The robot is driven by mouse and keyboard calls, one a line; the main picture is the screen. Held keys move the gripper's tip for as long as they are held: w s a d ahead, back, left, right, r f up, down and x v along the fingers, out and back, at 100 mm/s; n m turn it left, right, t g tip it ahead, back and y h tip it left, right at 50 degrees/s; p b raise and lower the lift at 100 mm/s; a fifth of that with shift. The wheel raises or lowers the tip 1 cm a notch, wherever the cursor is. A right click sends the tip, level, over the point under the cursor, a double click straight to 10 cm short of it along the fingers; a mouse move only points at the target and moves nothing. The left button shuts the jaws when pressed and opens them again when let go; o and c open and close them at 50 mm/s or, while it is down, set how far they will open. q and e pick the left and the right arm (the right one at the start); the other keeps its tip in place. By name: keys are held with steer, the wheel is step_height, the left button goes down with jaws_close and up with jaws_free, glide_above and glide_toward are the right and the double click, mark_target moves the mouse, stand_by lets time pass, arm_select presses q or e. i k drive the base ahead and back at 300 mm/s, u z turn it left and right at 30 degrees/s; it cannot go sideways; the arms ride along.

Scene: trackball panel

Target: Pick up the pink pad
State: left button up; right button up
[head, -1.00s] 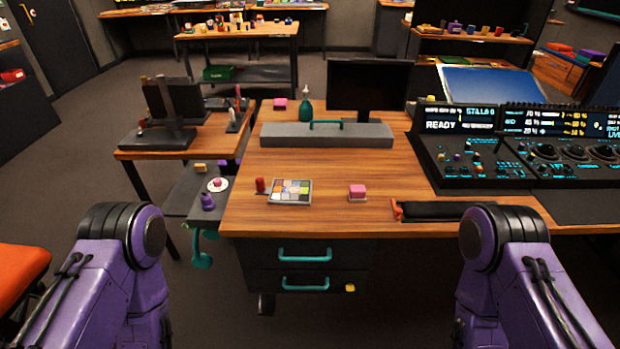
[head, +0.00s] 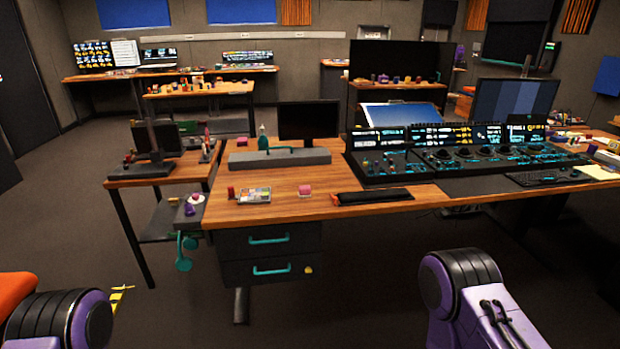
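A red cylinder (head: 231,192) stands left of the palette. A grey bar (head: 280,157) and a monitor (head: 309,120) stand behind. A control console (head: 455,157) fills the right side. Drawers with teal handles (head: 269,239) are below. Open floor lies in front.

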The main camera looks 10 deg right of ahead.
mark_target(304, 191)
steer(key=u, duration=0.7)
steer(key=i, duration=1.3)
steer(key=z, duration=0.3)
